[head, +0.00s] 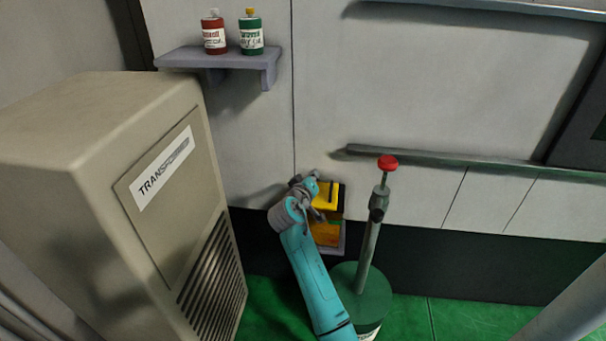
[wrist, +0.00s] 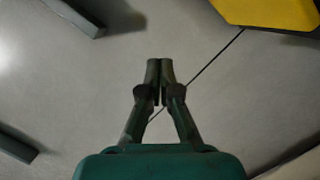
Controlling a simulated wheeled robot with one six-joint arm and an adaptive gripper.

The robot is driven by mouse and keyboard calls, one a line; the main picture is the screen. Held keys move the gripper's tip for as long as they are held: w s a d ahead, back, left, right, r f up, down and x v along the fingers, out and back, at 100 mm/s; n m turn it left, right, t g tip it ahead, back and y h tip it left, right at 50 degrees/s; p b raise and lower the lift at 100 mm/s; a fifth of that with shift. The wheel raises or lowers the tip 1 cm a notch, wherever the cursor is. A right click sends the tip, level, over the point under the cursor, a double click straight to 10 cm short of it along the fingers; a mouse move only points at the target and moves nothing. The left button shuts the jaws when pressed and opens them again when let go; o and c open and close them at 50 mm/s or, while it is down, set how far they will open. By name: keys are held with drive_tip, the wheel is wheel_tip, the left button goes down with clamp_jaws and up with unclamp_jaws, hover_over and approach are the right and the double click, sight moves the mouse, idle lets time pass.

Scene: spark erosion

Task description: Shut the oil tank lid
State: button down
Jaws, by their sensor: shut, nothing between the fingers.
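A yellow piece also shows at the top right of the wrist view (wrist: 275,10). Which thing is the oil tank is not marked. My gripper (wrist: 160,64) is shut and empty, its fingertips together and apart from the yellow piece. In the head view my gripper is mostly hidden by the wrist, just left of the yellow panel.
A green drum (head: 364,296) with an upright pump pipe and red knob (head: 387,162) stands right of my arm. A beige transformer cabinet (head: 150,190) fills the left. A wall shelf (head: 215,59) holds red and green bottles. A rail (head: 450,161) runs along the wall at right.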

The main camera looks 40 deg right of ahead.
sight(329, 201)
drive_tip(key=s+d+f+m, duration=0.1)
drive_tip(key=s+d+f+m+y, duration=0.1)
drive_tip(key=shift+s+f+m, duration=0.1)
drive_tip(key=shift+s+m, duration=0.2)
drive_tip(key=shift+m, duration=0.1)
drive_tip(key=shift+s+d+f+m+t+y, duration=0.2)
drive_tip(key=shift+s+d+f+m+t, duration=0.15)
drive_tip(key=shift+f+m, duration=0.25)
drive_tip(key=shift+s+d+f+m+t+y, duration=0.25)
drive_tip(key=shift+s+f+m, duration=0.15)
drive_tip(key=shift+f+m, duration=0.15)
drive_tip(key=shift+f, duration=0.1)
drive_tip(key=r, duration=0.4)
drive_tip(key=shift+w+a, duration=0.15)
drive_tip(key=shift+w, duration=0.25)
drive_tip(key=v, duration=1)
drive_tip(key=shift+a, duration=0.1)
